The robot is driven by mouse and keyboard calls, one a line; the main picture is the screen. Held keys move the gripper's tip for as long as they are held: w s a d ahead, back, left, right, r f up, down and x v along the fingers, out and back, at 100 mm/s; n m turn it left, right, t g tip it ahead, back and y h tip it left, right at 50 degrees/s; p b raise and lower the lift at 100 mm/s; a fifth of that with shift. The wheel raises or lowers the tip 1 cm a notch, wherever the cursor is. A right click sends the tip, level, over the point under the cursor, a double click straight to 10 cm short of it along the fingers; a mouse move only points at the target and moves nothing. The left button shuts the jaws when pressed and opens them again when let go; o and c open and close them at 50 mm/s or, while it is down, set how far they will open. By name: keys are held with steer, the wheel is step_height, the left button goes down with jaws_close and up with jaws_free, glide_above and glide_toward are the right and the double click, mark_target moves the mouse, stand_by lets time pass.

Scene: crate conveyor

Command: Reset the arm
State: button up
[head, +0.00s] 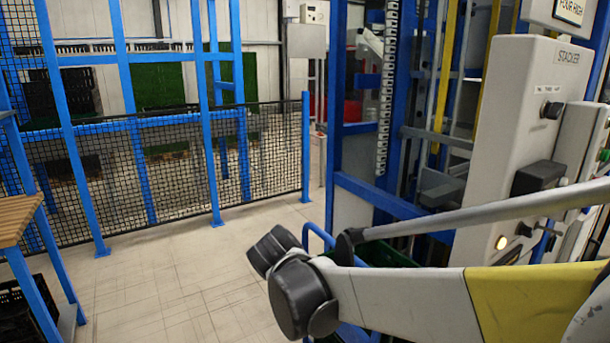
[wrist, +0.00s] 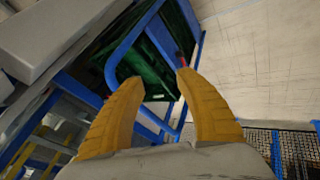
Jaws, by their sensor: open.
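My gripper shows in the wrist view (wrist: 155,85) as two yellow ridged fingers. They are spread apart with nothing held between them. Beyond the fingertips are a blue rail and a green crate (wrist: 148,70), which look apart from the fingers, though the exact distance is hard to tell. In the head view my arm reaches in from the right edge and the fingers are hidden behind its dark end.
The stacker control panel (head: 541,120) stands at the right, close to my arm. A blue post fence with black mesh (head: 180,170) runs across the left and back. A wooden-topped bench (head: 17,218) is at the left edge. The tiled floor (head: 190,275) between is clear.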

steer(key=s+d+r+m+y, duration=0.1)
steer(key=s+d+y, duration=0.1)
steer(key=s+d, duration=0.5)
steer(key=s+d+r+m+t+y, duration=0.1)
steer(key=s+d+y, duration=0.1)
steer(key=s+d, duration=0.6)
steer(key=s, duration=0.5)
steer(key=shift+s, duration=0.2)
steer(key=shift+o, duration=0.4)
steer(key=shift+d, duration=0.1)
